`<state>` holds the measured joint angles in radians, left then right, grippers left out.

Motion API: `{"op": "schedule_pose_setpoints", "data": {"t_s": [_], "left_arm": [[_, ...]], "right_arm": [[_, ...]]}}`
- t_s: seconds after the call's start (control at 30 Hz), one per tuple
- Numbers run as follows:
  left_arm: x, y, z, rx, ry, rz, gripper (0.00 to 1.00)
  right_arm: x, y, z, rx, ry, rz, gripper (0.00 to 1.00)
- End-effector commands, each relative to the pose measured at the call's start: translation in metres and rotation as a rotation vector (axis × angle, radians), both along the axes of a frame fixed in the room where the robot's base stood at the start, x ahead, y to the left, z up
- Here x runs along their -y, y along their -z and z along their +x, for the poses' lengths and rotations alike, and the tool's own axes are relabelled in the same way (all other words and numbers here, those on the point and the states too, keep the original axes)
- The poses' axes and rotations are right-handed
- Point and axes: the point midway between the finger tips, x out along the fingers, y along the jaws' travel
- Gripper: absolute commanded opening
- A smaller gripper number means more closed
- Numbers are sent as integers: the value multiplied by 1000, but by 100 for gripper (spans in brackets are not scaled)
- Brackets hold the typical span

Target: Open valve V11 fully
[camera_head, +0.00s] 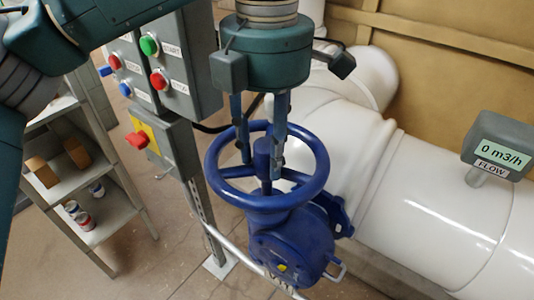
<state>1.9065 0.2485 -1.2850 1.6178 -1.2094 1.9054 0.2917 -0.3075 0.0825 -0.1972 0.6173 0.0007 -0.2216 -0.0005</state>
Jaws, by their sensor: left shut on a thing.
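A blue valve (290,243) with a blue handwheel (313,191) stands in the middle, in front of a thick white pipe. A tag at its lower edge is too cut off to read for certain. My left gripper (262,165) comes down from above, over the wheel. Its two fingers reach inside the rim, one on each side of the upright blue stem at the hub, and are shut on the handwheel. The exact contact is partly hidden. My right gripper is not in view. A flow display (499,147) on the pipe at right reads 0 m3/h.
Grey control boxes (184,60) with red, green and blue buttons stand close left of the gripper. Below them is a box with a red knob (138,139). A shelf (110,205) with boxes and cans stands at left. The white pipe (430,190) fills the right.

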Motion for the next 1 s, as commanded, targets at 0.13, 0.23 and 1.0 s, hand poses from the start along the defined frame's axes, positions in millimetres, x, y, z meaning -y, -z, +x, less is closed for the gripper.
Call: {"op": "schedule_pose_setpoints", "data": {"t_s": [0.13,0.23,1.0], "left_arm": [[-1,2,0,0,-166,2,8],[-1,2,0,0,-213,2,8],[-1,2,0,-2,-1000,3,8]], "right_arm": [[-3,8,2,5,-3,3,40],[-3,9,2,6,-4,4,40],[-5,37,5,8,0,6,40]]}}
